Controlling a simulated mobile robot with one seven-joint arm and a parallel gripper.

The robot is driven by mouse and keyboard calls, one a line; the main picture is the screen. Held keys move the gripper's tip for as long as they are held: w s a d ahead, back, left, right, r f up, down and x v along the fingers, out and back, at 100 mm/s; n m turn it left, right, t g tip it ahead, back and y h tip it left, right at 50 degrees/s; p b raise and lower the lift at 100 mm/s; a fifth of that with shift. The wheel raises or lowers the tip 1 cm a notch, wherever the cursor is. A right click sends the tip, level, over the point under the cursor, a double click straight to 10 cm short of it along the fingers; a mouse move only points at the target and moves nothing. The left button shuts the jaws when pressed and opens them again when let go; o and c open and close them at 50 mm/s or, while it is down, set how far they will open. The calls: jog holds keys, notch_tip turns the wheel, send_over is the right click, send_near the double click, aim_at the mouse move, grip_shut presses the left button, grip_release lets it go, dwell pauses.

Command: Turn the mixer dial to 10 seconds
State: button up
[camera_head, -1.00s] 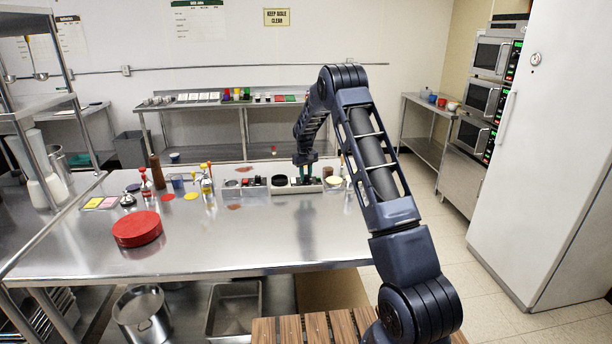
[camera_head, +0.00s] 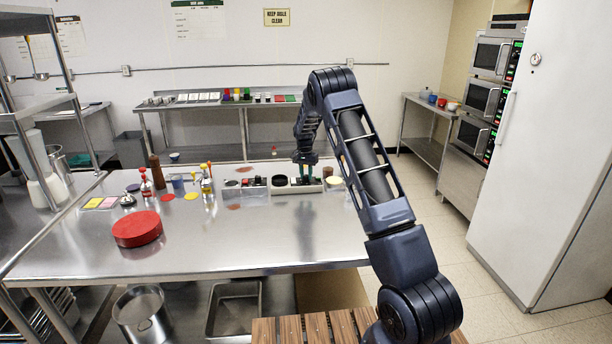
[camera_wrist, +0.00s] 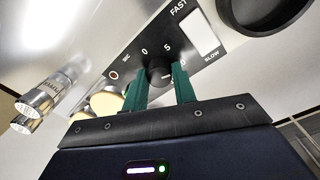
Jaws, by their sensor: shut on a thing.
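The mixer (camera_head: 310,190) stands on the steel table, partly behind my gripper in the head view. Its black panel shows in the wrist view (camera_wrist: 212,62), with the marks SEC, 0 and 5, and a further mark partly hidden behind my right finger. The black round dial (camera_wrist: 158,74) carries a light pointer line aimed roughly right, past the 5, toward the hidden mark. My gripper (camera_wrist: 160,85) has its two green fingers on either side of the dial and is shut on it. My gripper also shows small in the head view (camera_head: 305,178).
A white FAST/SLOW switch (camera_wrist: 199,32) and a black round opening (camera_wrist: 262,12) lie close to the right of the dial. A cream-coloured bowl (camera_head: 334,182) sits at the mixer's right. A red round lid (camera_head: 137,229) lies at left. The table's front middle is clear.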

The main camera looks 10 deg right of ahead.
jog(key=shift+w+r+m, duration=0.1)
jog(key=shift+m, duration=1)
jog(key=o, duration=1)
notch_tip(320, 180, up, 11)
jog(key=shift+w+a, duration=0.1)
